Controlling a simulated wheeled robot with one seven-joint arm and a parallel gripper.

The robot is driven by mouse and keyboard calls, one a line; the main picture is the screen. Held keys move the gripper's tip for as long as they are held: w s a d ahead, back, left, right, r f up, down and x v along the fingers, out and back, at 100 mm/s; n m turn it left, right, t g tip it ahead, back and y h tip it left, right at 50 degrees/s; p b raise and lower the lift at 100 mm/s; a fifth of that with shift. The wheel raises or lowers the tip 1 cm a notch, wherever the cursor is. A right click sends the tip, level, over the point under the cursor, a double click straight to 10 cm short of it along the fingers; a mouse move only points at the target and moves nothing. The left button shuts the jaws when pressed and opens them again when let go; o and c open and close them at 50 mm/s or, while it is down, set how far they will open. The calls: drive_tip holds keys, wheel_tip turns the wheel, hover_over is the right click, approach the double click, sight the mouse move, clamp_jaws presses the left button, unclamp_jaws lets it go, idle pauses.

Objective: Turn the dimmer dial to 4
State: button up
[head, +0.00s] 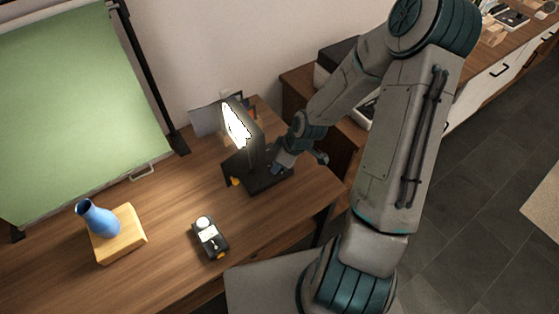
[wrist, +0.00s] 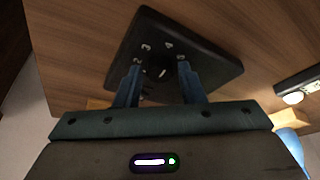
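The dimmer dial (wrist: 160,71) is a small dark knob with a light mark, on a black lamp base (wrist: 215,72) with white numerals around it. The 3 and 4 read clearly beyond the dial; numerals near the fingers are partly hidden. My gripper (wrist: 159,65) has its two blue fingers apart, one on each side of the dial; I see no clear contact. In the head view the lit lamp (head: 238,124) stands on its black base (head: 270,182) at the table's right, with my gripper (head: 279,165) low over it. The dial is hidden there.
A small black device with a white top (head: 210,238) lies near the table's front. A green screen (head: 75,105) stands behind. The wooden tabletop (head: 165,200) is bare between them.

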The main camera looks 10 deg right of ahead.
drive_tip(key=shift+o, duration=0.6)
drive_tip(key=p+v, duration=0.3)
drive_tip(key=v, duration=1)
drive_tip(key=shift+r+p, duration=0.3)
drive_tip(key=shift+r, duration=0.1)
drive_tip(key=s+a+r+m+h, duration=0.2)
drive_tip(key=s+r+m+h, duration=0.1)
drive_tip(key=s+r+m, duration=0.7)
drive_tip(key=s+r, duration=0.4)
drive_tip(key=r, duration=0.4)
drive_tip(key=shift+s+m+t+h, duration=0.2)
drive_tip(key=shift+m+t+h, duration=0.2)
